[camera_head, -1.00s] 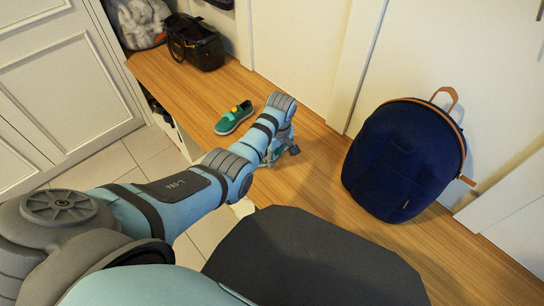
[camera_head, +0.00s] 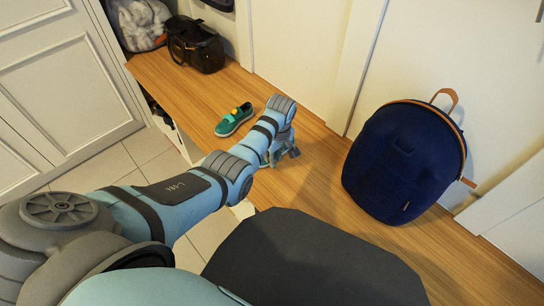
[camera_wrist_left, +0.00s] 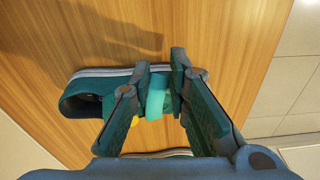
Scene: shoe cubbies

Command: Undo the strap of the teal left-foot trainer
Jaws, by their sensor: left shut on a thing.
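In the left wrist view a dark teal trainer (camera_wrist_left: 92,84) lies on the wood, its opening to the left and toe to the right. A brighter teal strap (camera_wrist_left: 157,92) crosses it between my fingertips. My left gripper (camera_wrist_left: 160,78) is shut on this strap. A yellow spot (camera_wrist_left: 134,121) shows beside the left finger. In the head view my left gripper (camera_head: 281,155) is low over the bench and mostly hides this trainer. Another teal shoe (camera_head: 232,123) with a yellow spot stands farther back. My right gripper is in neither view.
The wooden bench (camera_head: 322,182) has bare room around the gripper. A dark blue backpack (camera_head: 395,165) stands to the right. A black handbag (camera_head: 203,52) sits at the far left end. White panels (camera_head: 300,55) rise behind the bench.

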